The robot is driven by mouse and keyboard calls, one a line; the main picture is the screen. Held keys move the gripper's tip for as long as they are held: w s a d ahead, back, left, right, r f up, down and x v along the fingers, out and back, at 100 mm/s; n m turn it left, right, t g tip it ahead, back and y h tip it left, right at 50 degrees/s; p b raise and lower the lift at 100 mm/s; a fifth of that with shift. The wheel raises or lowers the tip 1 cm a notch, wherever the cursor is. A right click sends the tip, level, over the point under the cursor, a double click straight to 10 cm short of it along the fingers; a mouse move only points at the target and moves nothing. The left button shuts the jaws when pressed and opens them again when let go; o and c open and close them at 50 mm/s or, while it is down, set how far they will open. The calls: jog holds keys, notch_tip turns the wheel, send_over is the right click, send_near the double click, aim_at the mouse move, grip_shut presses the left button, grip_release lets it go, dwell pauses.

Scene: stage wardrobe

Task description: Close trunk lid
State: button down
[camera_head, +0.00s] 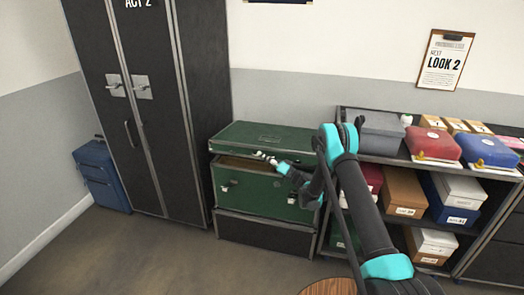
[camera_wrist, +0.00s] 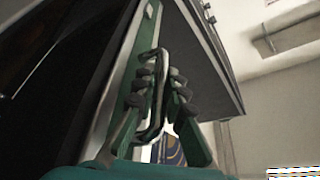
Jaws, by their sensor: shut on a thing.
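The green trunk (camera_head: 262,187) stands on a dark base beside the tall wardrobe. Its green lid (camera_head: 265,133) is tilted slightly open, with a narrow gap along the front that shows a brown inside. My gripper (camera_head: 266,156) is at the middle of the lid's front edge, reached from the right. In the wrist view my gripper (camera_wrist: 160,92) has its dark-padded fingers closed around a grey metal loop, which looks like part of the lid. The exact contact between the fingers and the lid is hard to make out.
A black wardrobe (camera_head: 150,100) is on the left, with a blue suitcase (camera_head: 101,175) beside it. A shelf (camera_head: 398,160) with boxes and cases stands close on the right. A round wooden top (camera_head: 328,287) is at the bottom. The floor before the trunk is clear.

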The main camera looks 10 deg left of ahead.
jog(key=shift+s+f, duration=0.25)
jog(key=shift+f, duration=0.9)
jog(key=c, duration=1.9)
grip_release()
jog(key=shift+o, duration=0.2)
notch_tip(320, 180, up, 8)
jog(key=shift+r, duration=0.1)
jog(key=o, duration=0.4)
jog(key=shift+s+a+r, duration=0.1)
jog(key=shift+r, duration=0.75)
jog(key=shift+c, duration=0.2)
